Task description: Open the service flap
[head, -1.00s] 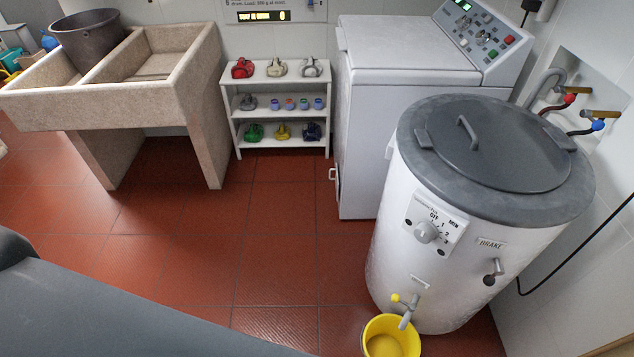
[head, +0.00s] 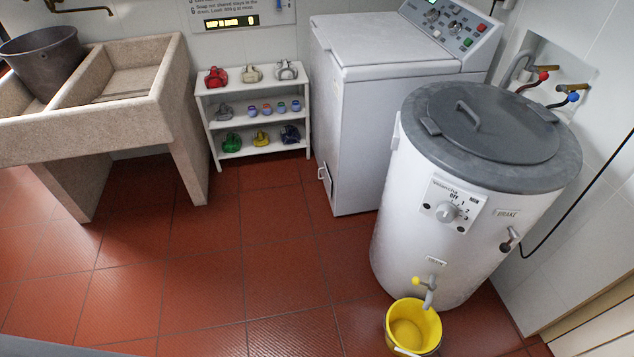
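The white top-loading washing machine (head: 362,130) stands at the back, right of centre. Low on its left-facing side is a small pale loop or panel (head: 325,180), which may be the service flap or its handle. It is seen edge-on, so I cannot tell whether it is open or shut. Neither of my grippers is in view.
A white spin dryer (head: 425,235) with a grey lid stands in front of the machine, a yellow bucket (head: 413,318) under its spout. A low shelf (head: 208,118) and a stone sink (head: 160,120) are at left. The red tiled floor (head: 250,255) between is clear.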

